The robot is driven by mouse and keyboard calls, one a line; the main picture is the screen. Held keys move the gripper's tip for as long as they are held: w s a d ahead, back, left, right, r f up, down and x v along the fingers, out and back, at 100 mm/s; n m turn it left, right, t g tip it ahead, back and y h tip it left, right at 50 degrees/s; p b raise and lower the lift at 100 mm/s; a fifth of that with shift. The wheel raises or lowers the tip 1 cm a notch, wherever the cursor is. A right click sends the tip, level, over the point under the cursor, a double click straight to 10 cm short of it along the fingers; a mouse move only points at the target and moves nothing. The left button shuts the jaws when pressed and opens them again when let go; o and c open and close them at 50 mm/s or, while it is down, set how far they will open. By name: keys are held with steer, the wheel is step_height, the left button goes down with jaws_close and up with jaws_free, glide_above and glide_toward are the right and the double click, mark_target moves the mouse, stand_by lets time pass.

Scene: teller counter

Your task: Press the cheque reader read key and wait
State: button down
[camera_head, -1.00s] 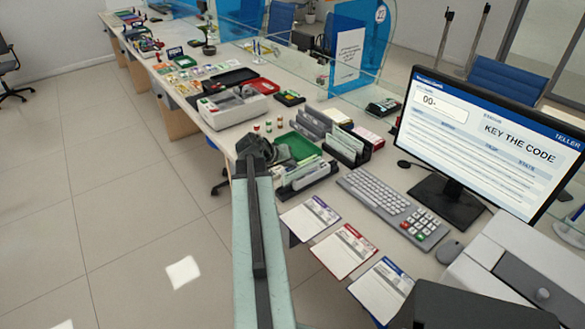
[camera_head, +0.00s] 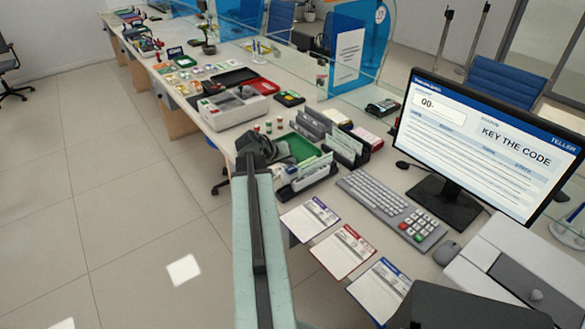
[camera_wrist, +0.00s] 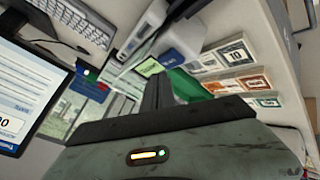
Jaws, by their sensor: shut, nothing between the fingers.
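The white-and-dark device with a slot (camera_head: 308,178), which looks like the cheque reader, stands on the counter just right of my gripper in the head view. A pale device with a slot, likely the same one, shows at the top of the wrist view (camera_wrist: 150,28). I cannot make out its read key. My gripper (camera_wrist: 158,92) is shut and empty, its dark fingers pointing up the wrist view toward the counter items. In the head view my wrist (camera_head: 255,150) hides the fingertips and part of a green tray (camera_head: 303,148).
The monitor (camera_head: 490,140) reads "KEY THE CODE". A keyboard (camera_head: 375,195), keypad (camera_head: 418,225) and several form cards (camera_head: 343,250) lie to the right. A card rack (camera_head: 347,148) stands close behind the reader. Banknote stacks (camera_wrist: 236,52) show in the wrist view. Open floor (camera_head: 120,220) lies left.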

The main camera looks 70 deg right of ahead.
mark_target(289, 170)
step_height(289, 170, up, 5)
steer(key=p, duration=0.4)
steer(key=shift+p, duration=0.35)
steer(key=shift+f, duration=0.1)
